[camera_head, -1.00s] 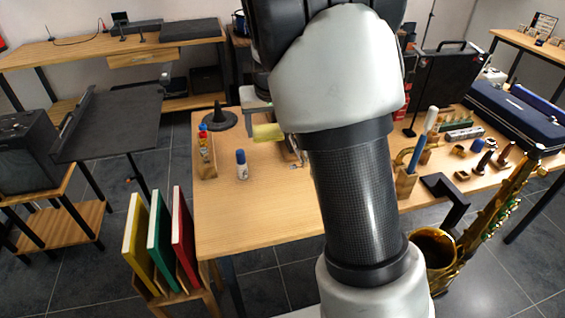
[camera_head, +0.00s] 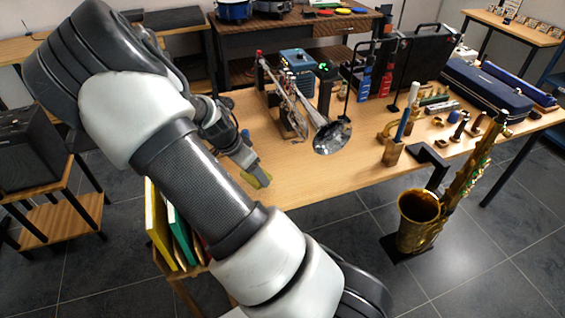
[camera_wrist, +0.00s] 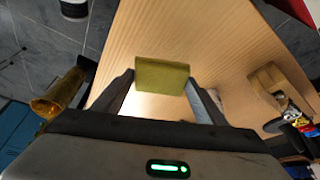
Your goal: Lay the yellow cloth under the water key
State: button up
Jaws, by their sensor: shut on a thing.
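The yellow cloth (camera_head: 260,179) is a small folded pad between the fingertips of my gripper (camera_head: 250,168), near the table's front left. In the wrist view the cloth (camera_wrist: 161,75) spans the gap between both fingers of my gripper (camera_wrist: 160,92), which is shut on it. It appears held above the wooden table. The trumpet (camera_head: 290,105) lies on a stand to the right of and behind my gripper, with its bell (camera_head: 332,137) toward the front right. The water key is too small to make out.
The wooden table (camera_head: 310,180) is bare between my gripper and the trumpet bell. Wooden holders (camera_head: 393,152) with upright tools stand to the right. A saxophone (camera_head: 420,215) stands on the floor in front. A small wooden rack (camera_wrist: 275,85) shows at the right in the wrist view.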

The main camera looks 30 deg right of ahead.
aim_at(296, 141)
jog(key=shift+s, duration=0.15)
jog(key=shift+d+f+m, duration=0.1)
jog(key=shift+d+m, duration=0.2)
jog(key=shift+d, duration=0.15)
jog(key=w+d, duration=0.1)
jog(key=d, duration=0.4)
jog(key=w+d+b, duration=0.1)
jog(key=d, duration=0.5)
jog(key=d+b, duration=0.1)
jog(key=d, duration=0.5)
jog(key=shift+w+f, duration=0.1)
jog(key=shift+w, duration=0.3)
jog(key=shift+a+f, duration=0.15)
jog(key=shift+f, duration=1.45)
jog(key=shift+f, duration=0.1)
jog(key=shift+f+b, duration=0.15)
jog(key=shift+b, duration=0.25)
jog(key=o, duration=1.1)
